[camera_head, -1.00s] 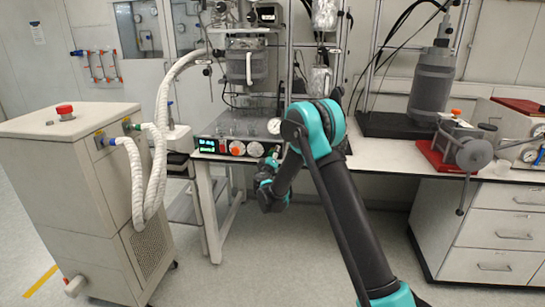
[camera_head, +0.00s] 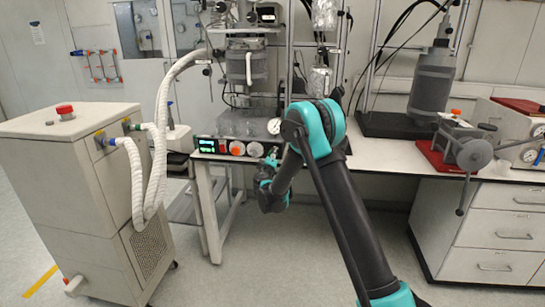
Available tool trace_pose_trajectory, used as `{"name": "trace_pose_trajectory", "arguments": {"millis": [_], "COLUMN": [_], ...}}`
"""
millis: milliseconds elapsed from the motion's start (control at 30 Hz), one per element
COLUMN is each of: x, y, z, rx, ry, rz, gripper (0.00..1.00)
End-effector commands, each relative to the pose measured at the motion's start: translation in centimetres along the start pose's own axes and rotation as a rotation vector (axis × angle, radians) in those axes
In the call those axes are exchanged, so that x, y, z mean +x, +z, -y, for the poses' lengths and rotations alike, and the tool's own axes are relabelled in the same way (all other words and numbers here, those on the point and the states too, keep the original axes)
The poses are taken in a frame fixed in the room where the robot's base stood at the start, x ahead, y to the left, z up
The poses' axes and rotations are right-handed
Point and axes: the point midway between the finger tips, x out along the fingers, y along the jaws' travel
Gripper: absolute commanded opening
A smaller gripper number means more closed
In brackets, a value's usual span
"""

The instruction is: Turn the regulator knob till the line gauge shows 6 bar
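A control panel (camera_head: 212,147) with a green display and several round knobs or dials sits at the front edge of the bench under the reactor frame. An orange-centred knob (camera_head: 237,148) and a pale round knob (camera_head: 255,149) are on its front. A round white gauge (camera_head: 274,126) stands above the panel; its reading is too small to make out. I cannot tell which knob is the regulator.
A white cabinet (camera_head: 75,165) with a red button and thick white hoses stands at the left. A dark reactor vessel (camera_head: 430,85) and a red-based device (camera_head: 455,150) are on the bench at the right. The floor before the bench is open.

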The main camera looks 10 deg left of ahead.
Motion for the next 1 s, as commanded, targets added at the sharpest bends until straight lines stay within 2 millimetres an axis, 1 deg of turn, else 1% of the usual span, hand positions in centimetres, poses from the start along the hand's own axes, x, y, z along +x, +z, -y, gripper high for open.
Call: {"name": "trace_pose_trajectory", "arguments": {"millis": [267,300,467,800,867,967,1000], "x": [0.0,0.0,0.0,-0.2,-0.6,-1.9,-2.6], "y": [0.0,0.0,0.0,0.0,0.0,-0.1,-0.1], "z": [0.0,0.0,0.0,0.0,0.0,0.0,0.0], "rx": [-0.011,-0.011,-0.01,-0.01,-0.01,-0.01,-0.01], "ry": [-0.001,-0.001,0.0,0.0,-0.001,-0.001,-0.001], "rz": [-0.001,-0.001,0.0,-0.001,-0.001,-0.001,-0.002], "gripper": [0.08,0.38,0.57,0.58,0.58,0.58,0.58]}}
